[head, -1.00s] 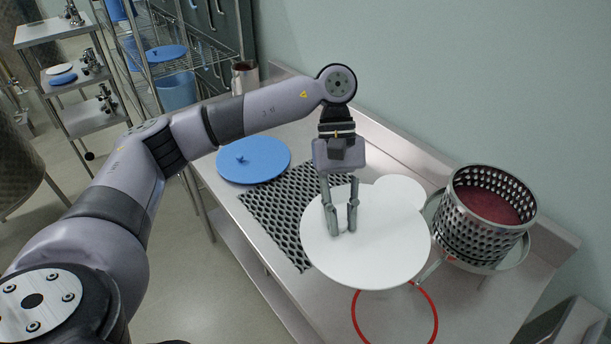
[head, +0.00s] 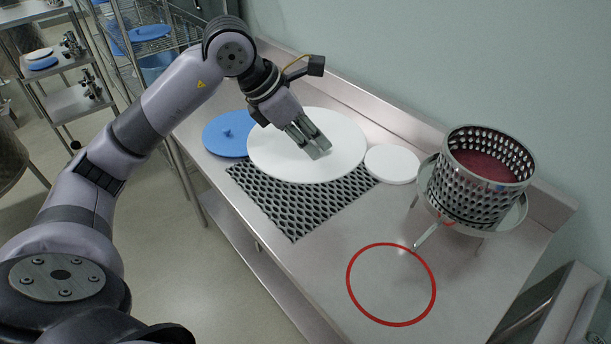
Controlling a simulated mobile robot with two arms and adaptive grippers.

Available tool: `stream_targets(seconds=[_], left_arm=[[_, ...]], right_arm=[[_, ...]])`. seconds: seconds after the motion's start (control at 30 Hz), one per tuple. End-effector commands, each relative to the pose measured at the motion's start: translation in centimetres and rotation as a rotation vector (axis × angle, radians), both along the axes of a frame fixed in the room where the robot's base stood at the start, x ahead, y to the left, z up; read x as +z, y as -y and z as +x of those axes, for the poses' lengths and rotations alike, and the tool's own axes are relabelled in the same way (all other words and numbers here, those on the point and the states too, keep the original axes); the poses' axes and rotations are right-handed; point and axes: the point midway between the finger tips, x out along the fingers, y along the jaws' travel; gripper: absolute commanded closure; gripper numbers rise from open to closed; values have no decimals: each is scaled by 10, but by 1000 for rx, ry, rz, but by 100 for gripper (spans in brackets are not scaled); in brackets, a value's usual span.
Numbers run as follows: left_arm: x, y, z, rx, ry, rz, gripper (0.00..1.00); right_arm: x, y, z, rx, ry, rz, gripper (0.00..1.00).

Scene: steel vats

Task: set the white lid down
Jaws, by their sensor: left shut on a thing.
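The large white lid (head: 339,145) is a round disc in the head view, over the back part of the steel table. My left gripper (head: 318,150) is shut on it near its middle; the fingers hide the part they grip. The lid overlaps the blue lid and the far part of the black mesh mat in the picture. I cannot tell whether it touches them or hangs above. My right gripper is not in view.
A blue lid (head: 222,136) lies at the table's left end. A black mesh mat (head: 297,213), a small white disc (head: 392,165), a red ring (head: 350,288) and a perforated basket (head: 460,190) with red contents are on the steel table (head: 300,268). The front middle is bare.

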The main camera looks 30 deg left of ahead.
Motion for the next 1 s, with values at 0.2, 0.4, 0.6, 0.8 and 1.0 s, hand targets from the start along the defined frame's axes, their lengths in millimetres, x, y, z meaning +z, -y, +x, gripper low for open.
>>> stream_targets(seconds=[0.2, 0.4, 0.6, 0.8, 1.0], left_arm=[[-57, 0, -2, -3, -10, 0, 100], [-106, 1, -2, -4, -8, -1, 100], [-133, 0, 0, -4, -1, 0, 100], [-148, 1, -1, -4, -4, -1, 100], [-177, 1, -1, -4, -4, -1, 100]], right_arm=[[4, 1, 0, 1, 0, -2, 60], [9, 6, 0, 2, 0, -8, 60], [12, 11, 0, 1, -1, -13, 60], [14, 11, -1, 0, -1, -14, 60], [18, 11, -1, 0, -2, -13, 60]])
